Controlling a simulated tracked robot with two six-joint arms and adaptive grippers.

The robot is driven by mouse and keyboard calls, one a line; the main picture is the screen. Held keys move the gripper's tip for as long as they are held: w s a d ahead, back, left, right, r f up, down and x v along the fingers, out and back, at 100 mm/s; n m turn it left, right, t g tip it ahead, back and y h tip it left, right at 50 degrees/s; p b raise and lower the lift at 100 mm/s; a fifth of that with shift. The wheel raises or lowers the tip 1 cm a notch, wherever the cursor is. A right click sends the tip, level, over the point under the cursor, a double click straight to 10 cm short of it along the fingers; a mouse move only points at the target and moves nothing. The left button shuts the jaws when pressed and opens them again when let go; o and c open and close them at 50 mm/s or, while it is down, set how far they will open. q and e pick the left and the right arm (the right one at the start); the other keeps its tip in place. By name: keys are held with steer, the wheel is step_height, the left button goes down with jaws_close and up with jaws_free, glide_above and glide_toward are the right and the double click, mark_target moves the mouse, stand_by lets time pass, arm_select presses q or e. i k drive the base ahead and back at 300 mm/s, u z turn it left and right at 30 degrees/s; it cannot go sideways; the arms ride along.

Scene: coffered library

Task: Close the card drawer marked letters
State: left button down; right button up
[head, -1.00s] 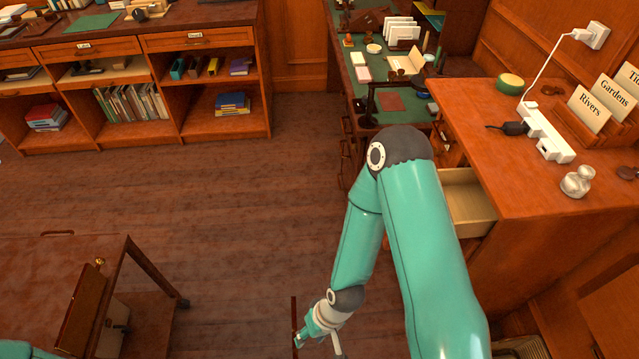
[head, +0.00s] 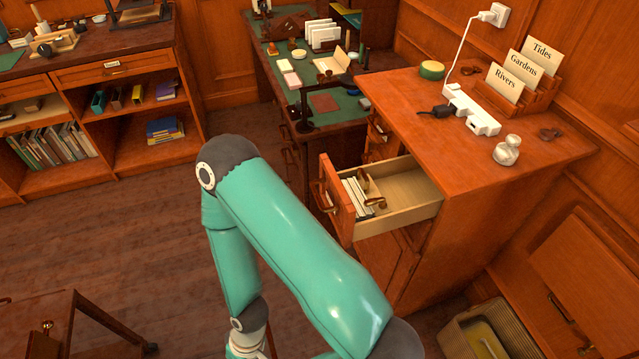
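An open card drawer (head: 408,212) sticks out of the left side of the wooden cabinet (head: 420,105). Its front panel (head: 338,203) has a dark curved handle. Inside are several white cards and a few small brown items towards the front, with bare floor behind them. I cannot read any label on its front. My teal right arm crosses the lower middle, to the left of and below the drawer, apart from it in the picture. Its gripper is cut off at the bottom edge. My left gripper is not in view.
A woven basket (head: 487,335) stands at the cabinet's right foot. A green-topped desk is behind. Floor at left is open.

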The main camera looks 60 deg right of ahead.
mark_target(411, 197)
steer(key=z, duration=0.1)
steer(key=k, duration=0.6)
steer(key=z, duration=2.4)
steer(key=k, duration=0.1)
steer(key=u, duration=0.55)
steer(key=i, duration=0.5)
steer(key=z, duration=0.1)
